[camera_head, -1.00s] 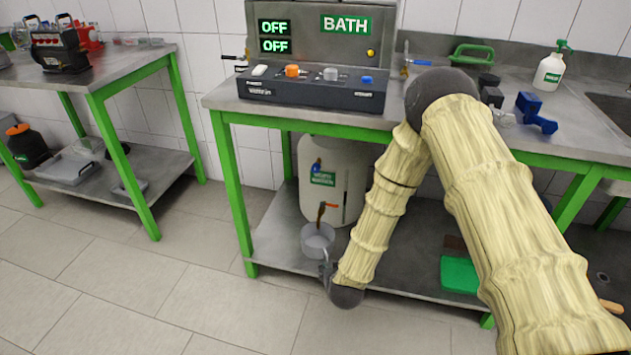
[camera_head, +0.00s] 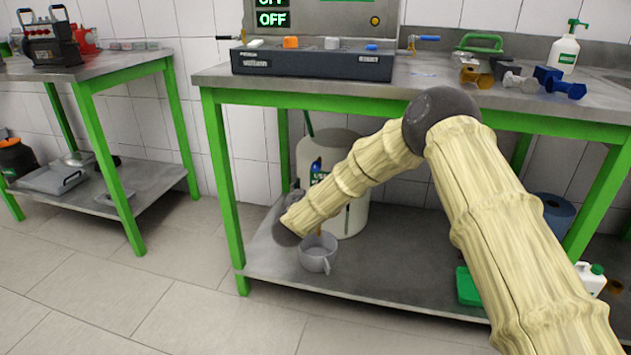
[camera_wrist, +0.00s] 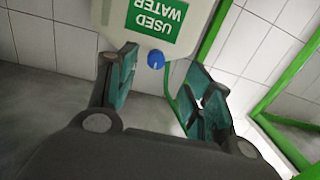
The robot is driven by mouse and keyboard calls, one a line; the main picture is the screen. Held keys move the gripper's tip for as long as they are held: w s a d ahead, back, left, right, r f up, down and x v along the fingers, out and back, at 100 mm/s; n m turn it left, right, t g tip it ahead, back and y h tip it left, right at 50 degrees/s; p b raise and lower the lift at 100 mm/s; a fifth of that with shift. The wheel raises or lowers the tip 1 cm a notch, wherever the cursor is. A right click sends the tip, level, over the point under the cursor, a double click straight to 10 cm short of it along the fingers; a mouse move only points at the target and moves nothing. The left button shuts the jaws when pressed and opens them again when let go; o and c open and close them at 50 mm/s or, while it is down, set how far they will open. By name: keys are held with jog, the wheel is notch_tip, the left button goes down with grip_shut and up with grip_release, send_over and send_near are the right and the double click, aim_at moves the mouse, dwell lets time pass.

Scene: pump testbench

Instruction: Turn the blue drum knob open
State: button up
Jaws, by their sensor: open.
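The white drum (camera_head: 346,219) stands on the lower shelf under the bench, partly hidden behind my arm. In the wrist view the drum (camera_wrist: 110,14) appears upside down with its green "USED WATER" label. The small round blue knob (camera_wrist: 155,59) shows just below that label; it also shows in the head view (camera_head: 316,166) above my forearm. My gripper (camera_wrist: 161,76) is open, with its teal-padded fingers spread to either side of the knob in the picture. I see no contact with it. In the head view my gripper is mostly hidden by my arm.
A grey pot (camera_head: 318,256) stands on the lower shelf (camera_head: 390,270) in front of the drum. Green bench legs (camera_head: 222,185) stand to the left. A green hose (camera_wrist: 184,95) runs near the right finger. A green dustpan-like item (camera_head: 468,286) lies right.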

aim_at(315, 168)
jog(key=shift+m+h, duration=0.4)
jog(key=shift+h, duration=0.1)
jog(key=b+x, duration=0.2)
jog(key=x, duration=0.1)
jog(key=r+b+x, duration=0.1)
jog(key=x, duration=0.3)
jog(key=b+x, duration=0.2)
jog(key=x, duration=0.2)
jog(key=shift+w+a+r+b, duration=0.2)
jog(key=shift+a+r+b, duration=0.1)
jog(key=shift+r+b, duration=0.1)
jog(key=shift+w+d+r, duration=0.15)
jog(key=shift+w+d, duration=0.05)
jog(key=shift+w, duration=0.4)
jog(key=c, duration=1)
